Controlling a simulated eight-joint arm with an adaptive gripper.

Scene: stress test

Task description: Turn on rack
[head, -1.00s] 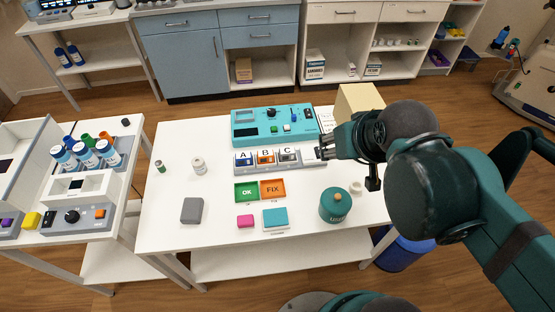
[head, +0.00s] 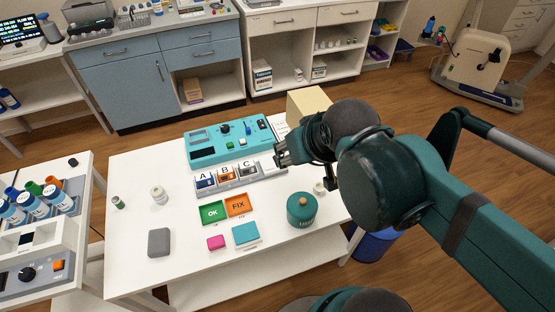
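A white and grey rack (head: 240,184) with slots marked A, B and C stands on the white table. In front of a teal console (head: 205,156) with a dark knob (head: 225,128), a blue lever and small buttons. My gripper (head: 281,157) is at the right end of this rack, beyond slot C, and covers part of that end. I cannot tell whether it touches the rack. Its fingers are small and dark here, so their opening is unclear. At the left edge, another unit (head: 50,278) has a black knob (head: 27,274) and holds several capped tubes (head: 38,207).
Green OK (head: 212,212) and orange FIX (head: 238,205) trays lie in front of the rack. A tan box (head: 307,102) is behind my gripper.

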